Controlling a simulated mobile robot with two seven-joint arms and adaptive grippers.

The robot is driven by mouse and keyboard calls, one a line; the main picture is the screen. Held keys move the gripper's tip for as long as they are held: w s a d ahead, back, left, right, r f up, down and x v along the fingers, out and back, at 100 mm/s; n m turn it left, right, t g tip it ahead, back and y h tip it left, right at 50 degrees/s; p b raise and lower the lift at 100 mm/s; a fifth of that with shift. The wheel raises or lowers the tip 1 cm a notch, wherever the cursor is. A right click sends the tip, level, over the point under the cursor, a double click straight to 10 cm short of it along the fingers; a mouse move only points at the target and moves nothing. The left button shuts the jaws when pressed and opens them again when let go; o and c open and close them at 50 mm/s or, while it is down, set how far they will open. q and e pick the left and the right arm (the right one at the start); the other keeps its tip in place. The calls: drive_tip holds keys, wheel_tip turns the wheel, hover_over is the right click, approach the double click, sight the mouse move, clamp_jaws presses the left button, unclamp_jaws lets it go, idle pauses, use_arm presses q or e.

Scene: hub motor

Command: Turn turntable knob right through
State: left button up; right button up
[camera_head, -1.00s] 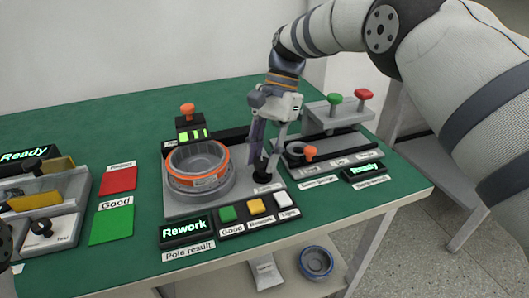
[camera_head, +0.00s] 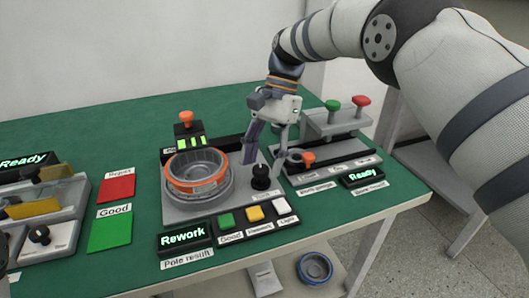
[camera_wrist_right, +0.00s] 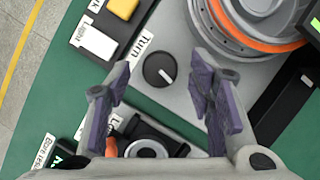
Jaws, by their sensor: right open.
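The black turntable knob (camera_head: 261,178) stands on the grey base plate (camera_head: 190,213), to the right of the turntable with the orange-ringed hub part (camera_head: 197,168). In the right wrist view the knob (camera_wrist_right: 160,69), with a white pointer line and a "Turn" label beside it, shows between and beyond my open fingers. My right gripper (camera_head: 262,155) is open and empty, a little above and behind the knob in the head view. Its purple-padded fingers (camera_wrist_right: 163,100) are spread wide and do not touch the knob. My left gripper is not in view.
A panel of green, yellow and white buttons (camera_head: 255,213) and a lit "Rework" display (camera_head: 184,236) lie in front. A station with an orange knob (camera_head: 308,158) and a "Ready" display (camera_head: 362,175) is close on the right. Red and green pads (camera_head: 110,229) lie left.

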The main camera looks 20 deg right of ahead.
drive_tip(key=v, duration=0.6)
drive_tip(key=shift+r, duration=0.25)
